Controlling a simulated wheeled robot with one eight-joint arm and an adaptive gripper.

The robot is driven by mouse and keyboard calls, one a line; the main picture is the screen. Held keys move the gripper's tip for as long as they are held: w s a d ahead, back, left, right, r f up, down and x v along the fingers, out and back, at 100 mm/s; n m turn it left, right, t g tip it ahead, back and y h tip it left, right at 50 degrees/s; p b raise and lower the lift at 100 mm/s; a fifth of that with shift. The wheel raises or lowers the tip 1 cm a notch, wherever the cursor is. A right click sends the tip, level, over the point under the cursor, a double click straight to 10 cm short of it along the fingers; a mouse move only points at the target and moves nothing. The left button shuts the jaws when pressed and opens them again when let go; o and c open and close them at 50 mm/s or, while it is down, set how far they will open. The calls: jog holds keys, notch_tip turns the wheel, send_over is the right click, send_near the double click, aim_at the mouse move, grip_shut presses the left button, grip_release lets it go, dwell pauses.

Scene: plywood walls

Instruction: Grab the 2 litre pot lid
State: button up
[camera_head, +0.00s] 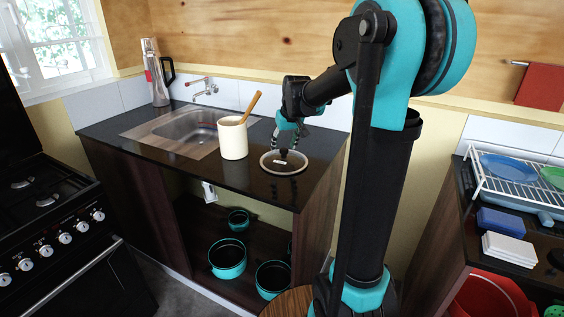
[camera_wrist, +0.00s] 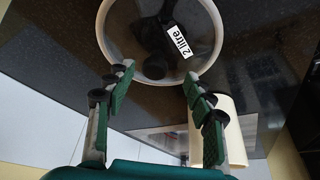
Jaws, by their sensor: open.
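The 2 litre pot lid (camera_head: 284,162) lies flat on the dark counter, a round glass lid with a pale rim and a black knob. In the wrist view the lid (camera_wrist: 128,70) fills the upper middle, and its white label (camera_wrist: 182,42) reads "2 litre". My gripper (camera_head: 289,142) is above the lid. In the wrist view my gripper (camera_wrist: 156,80) has its two green-padded fingers spread apart near the lid's lower rim, with nothing between the pads. I cannot tell the exact height of the fingers above the lid.
A cream utensil pot (camera_head: 232,140) with a wooden spoon stands left of the lid, close to my gripper. The sink (camera_head: 190,128) and a flask (camera_head: 157,75) are farther left. Teal pots (camera_head: 227,260) sit on the shelf below. A dish rack (camera_head: 510,180) stands at right.

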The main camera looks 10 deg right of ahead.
aim_at(284, 149)
jog(key=x, duration=0.3)
jog(key=shift+w+d+f, duration=0.2)
jog(key=shift+w, duration=0.05)
grip_shut()
